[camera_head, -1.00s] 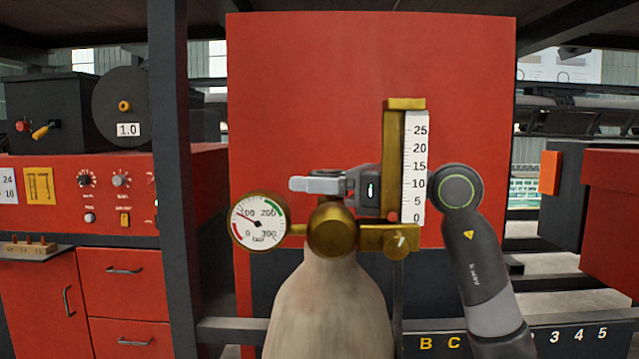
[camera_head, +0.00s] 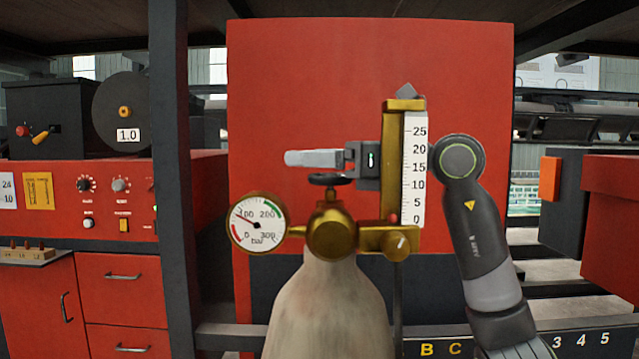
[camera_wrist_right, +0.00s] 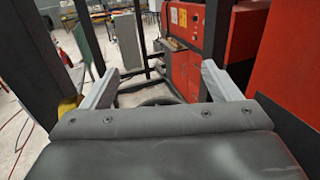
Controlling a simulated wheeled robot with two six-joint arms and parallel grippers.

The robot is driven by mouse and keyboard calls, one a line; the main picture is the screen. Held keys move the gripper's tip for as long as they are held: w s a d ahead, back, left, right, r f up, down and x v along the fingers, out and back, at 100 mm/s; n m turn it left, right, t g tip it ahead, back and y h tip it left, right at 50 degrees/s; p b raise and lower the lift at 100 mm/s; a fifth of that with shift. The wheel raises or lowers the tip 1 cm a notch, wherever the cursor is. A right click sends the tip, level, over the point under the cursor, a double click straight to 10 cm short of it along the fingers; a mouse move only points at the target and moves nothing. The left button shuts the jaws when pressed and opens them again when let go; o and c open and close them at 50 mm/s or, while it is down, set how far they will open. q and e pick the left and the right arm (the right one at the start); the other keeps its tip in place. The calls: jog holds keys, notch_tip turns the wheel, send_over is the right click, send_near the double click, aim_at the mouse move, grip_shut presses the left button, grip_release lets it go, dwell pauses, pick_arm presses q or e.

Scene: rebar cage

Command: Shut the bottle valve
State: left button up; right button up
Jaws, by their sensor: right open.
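The gas bottle (camera_head: 330,310) stands upright in the middle of the head view with a brass valve body (camera_head: 332,232) on top. The bottle valve's dark handwheel (camera_head: 330,179) sits above this body on a short stem. My right gripper (camera_head: 292,158) reaches in from the right, pointing left, a little above the handwheel and apart from it. In the right wrist view its two grey fingers (camera_wrist_right: 160,85) are spread with nothing between them. A dark rounded edge, perhaps the handwheel, shows low between them. My left gripper is not in view.
A pressure gauge (camera_head: 257,223) is left of the valve. A brass flowmeter with a white scale (camera_head: 414,170) stands right of it, in front of my right wrist. A red panel (camera_head: 300,80) is behind. A dark post (camera_head: 175,180) rises at left, beside a red cabinet (camera_head: 120,280).

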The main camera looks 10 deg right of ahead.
aim_at(319, 175)
jog(key=shift+r+b, duration=0.4)
jog(key=shift+r, duration=2.65)
